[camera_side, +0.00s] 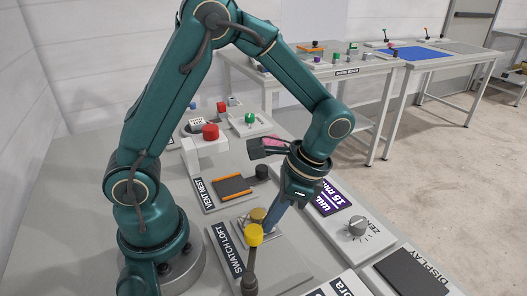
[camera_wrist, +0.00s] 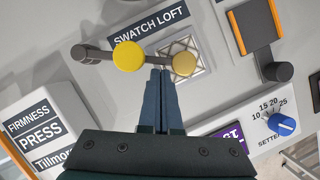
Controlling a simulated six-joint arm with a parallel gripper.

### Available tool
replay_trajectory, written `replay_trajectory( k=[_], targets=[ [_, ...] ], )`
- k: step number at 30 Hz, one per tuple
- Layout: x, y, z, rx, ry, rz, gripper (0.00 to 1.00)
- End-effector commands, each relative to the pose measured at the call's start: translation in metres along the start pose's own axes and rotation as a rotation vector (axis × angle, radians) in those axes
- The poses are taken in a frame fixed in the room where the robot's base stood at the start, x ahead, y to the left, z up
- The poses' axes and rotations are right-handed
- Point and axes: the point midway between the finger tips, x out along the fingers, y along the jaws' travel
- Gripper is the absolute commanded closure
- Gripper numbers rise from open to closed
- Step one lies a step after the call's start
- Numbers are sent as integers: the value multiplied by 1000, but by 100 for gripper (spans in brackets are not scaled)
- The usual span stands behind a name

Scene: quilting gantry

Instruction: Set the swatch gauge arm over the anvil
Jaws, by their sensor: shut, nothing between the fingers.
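The swatch gauge arm (camera_wrist: 102,57) is a dark bar on the SWATCH LOFT panel (camera_side: 228,250), with a bright yellow knob (camera_wrist: 129,56) and a duller yellow disc (camera_wrist: 184,64) at its far end. In the side view the knob (camera_side: 254,234) stands in front of the disc (camera_side: 257,214). The anvil (camera_wrist: 193,44) is a patterned square plate; in the wrist view the disc overlaps it. I cannot tell the gap between disc and anvil. My gripper (camera_wrist: 160,72) is shut and empty, its tips beside the arm between knob and disc. Whether they touch it is unclear.
The VENT NEST panel (camera_side: 208,197) with an orange-edged dark pad lies behind. A settings dial (camera_side: 357,228) and purple label (camera_side: 333,197) are at the right. The FIRMNESS PRESS panel (camera_wrist: 40,125) is at the left in the wrist view. A red-knobbed white fixture (camera_side: 207,146) stands farther back.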

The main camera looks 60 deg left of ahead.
Motion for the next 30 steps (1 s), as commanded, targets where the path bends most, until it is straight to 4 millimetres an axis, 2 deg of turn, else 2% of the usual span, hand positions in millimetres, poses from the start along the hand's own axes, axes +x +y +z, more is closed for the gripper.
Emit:
replay_trajectory(
  k=[8,23,30],
  targets=[
    [2,-2,6,-58,1,23,100],
    [3,-2,7,-61,-2,25,100],
    [-2,-2,-6,-60,0,25,100]
  ],
)
